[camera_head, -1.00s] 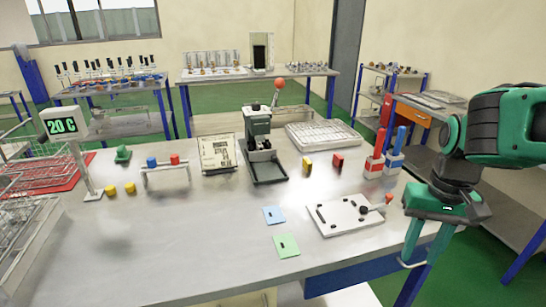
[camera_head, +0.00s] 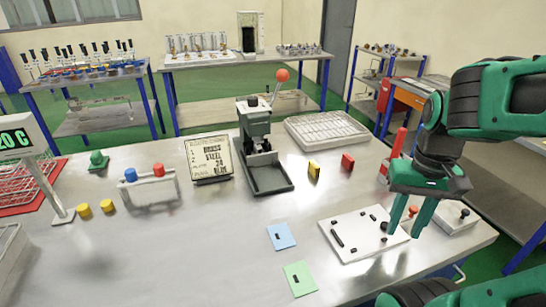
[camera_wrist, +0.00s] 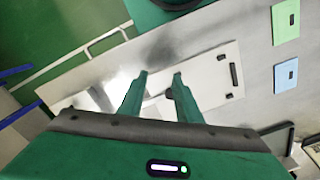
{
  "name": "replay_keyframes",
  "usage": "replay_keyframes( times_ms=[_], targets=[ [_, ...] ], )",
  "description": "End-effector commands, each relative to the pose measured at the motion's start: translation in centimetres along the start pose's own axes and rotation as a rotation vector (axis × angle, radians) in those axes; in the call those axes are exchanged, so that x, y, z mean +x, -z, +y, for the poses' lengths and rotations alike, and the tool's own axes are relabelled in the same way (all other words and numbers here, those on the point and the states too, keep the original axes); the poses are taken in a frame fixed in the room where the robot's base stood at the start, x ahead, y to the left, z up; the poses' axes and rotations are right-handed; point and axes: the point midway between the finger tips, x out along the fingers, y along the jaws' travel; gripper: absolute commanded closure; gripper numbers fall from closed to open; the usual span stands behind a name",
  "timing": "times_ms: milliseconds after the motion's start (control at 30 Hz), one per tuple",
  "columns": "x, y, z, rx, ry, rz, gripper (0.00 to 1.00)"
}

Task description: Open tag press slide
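The press (camera_head: 254,122) stands at the table's middle. It is a grey-green upright with a lever and red ball knob at top and a dark shallow tray (camera_head: 270,180) at its foot. Which part is the slide is unclear. My gripper (camera_head: 407,222) is open and points down at the right side of a white plate (camera_head: 352,250) with black slots and knobs, well to the right of the press. In the wrist view, the fingers of my gripper (camera_wrist: 160,80) are apart over the white plate (camera_wrist: 205,75), with no object seen between them. Contact cannot be told.
A blue card (camera_head: 281,237) and a green card (camera_head: 300,280) lie left of the plate. Yellow (camera_head: 314,169) and red (camera_head: 347,162) blocks stand right of the press. A sign (camera_head: 208,160) stands left of it. The front-left table surface is clear.

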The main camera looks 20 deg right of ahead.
Motion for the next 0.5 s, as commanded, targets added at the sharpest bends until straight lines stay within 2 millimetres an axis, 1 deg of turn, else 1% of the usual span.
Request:
replay_keyframes(
  times_ms=[133, 167, 200, 233, 267, 367, 467, 500],
  targets=[
    [0.0, 0.0, 0.0, 0.000, 0.000, 0.000, 0.69],
    [0.0, 0.0, 0.0, 0.000, 0.000, 0.000, 0.64],
    [0.0, 0.1, 0.0, -0.001, 0.000, 0.001, 0.64],
    [-0.4, -0.5, 0.3, -0.006, 0.004, 0.011, 0.64],
    [-0.7, -0.5, 0.3, -0.012, 0.005, 0.019, 0.64],
    [-1.6, 1.6, -1.1, -0.055, -0.002, 0.053, 0.64],
    [-3.0, 5.5, -4.6, -0.139, -0.009, 0.113, 0.64],
    [-3.7, 7.2, -6.5, -0.181, -0.008, 0.143, 0.64]
  ],
)
